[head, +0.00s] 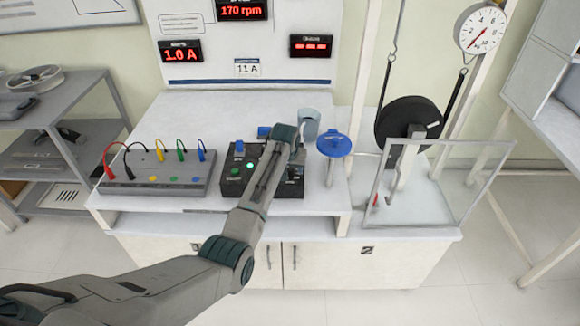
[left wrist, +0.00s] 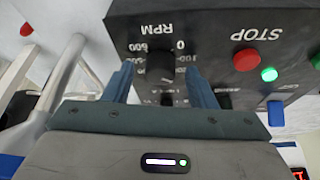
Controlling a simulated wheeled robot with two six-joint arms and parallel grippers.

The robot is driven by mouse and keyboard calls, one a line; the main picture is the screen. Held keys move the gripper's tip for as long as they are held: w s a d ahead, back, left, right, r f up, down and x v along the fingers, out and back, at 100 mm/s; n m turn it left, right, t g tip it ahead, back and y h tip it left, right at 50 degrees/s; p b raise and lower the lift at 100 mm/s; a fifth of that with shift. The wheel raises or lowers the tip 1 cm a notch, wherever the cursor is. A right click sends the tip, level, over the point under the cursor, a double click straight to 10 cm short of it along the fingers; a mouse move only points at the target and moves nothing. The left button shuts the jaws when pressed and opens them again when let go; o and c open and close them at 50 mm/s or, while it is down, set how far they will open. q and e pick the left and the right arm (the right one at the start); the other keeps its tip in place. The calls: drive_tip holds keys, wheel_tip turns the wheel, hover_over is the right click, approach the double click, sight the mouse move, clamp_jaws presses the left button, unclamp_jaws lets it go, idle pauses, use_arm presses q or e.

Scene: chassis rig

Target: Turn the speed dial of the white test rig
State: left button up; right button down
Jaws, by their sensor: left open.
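The black control box (head: 236,172) sits on the white test rig (head: 225,112). My left forearm and wrist cover its right part in the head view, so the dial is hidden there. In the left wrist view the black speed dial (left wrist: 158,66), marked RPM with numbers around it, lies between the two fingers of my left gripper (left wrist: 158,72). The fingers are open, one on each side of it. I cannot tell whether they touch it. In the head view my left gripper (head: 297,152) points down at the box. The rpm display (head: 241,10) reads 170 rpm. My right gripper is not in view.
A grey terminal board (head: 155,187) with coloured leads stands left of the box. A blue handwheel (head: 334,144) and grey cylinder (head: 310,122) stand close right of my gripper. A black wheel (head: 408,122) and clear guard frame (head: 440,185) are further right. A red STOP button (left wrist: 246,60) is near the dial.

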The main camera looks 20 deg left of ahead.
use_arm(q)
drive_tip(key=c, duration=1)
